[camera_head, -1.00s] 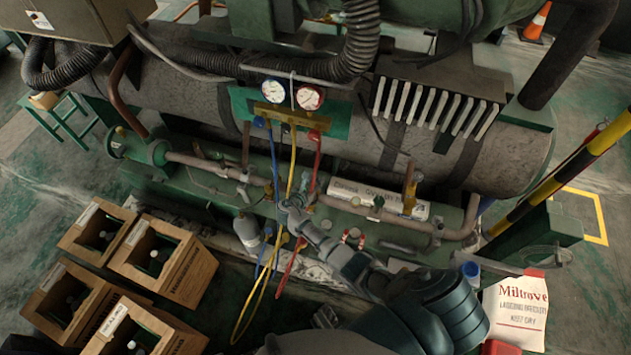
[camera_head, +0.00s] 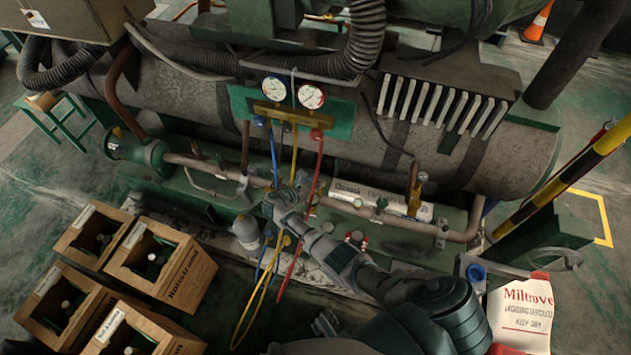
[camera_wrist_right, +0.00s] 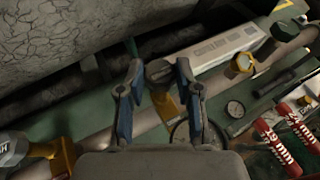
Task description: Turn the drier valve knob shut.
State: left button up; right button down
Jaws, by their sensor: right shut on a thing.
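A dark grey knob on a yellow valve body (camera_wrist_right: 160,74) sits between the fingers of my right gripper (camera_wrist_right: 158,98) in the wrist view. The valve stands on the grey pipe (camera_wrist_right: 100,145). My right gripper (camera_head: 272,203) reaches the pipe area below the gauges in the head view and is shut on the knob. The gripper hides the knob in the head view. The knob's exact turn angle cannot be told. My left gripper is not in view.
Blue, yellow and red hoses (camera_head: 317,175) hang from the gauge panel (camera_head: 343,112) close to my gripper. A grey bottle (camera_head: 246,231) stands left of it. Wooden crates (camera_head: 190,275) fill the lower left. Another yellow valve (camera_wrist_right: 241,65) stands further along the pipe.

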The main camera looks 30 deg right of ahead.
jog(key=c, duration=0.8)
grip_release()
jog(key=shift+s+a+f, duration=0.1)
jog(key=shift+f, duration=0.2)
jog(key=shift+o, duration=0.2)
jog(key=shift+r, duration=0.1)
jog(key=shift+r, duration=0.1)
jog(key=v, duration=1.2)
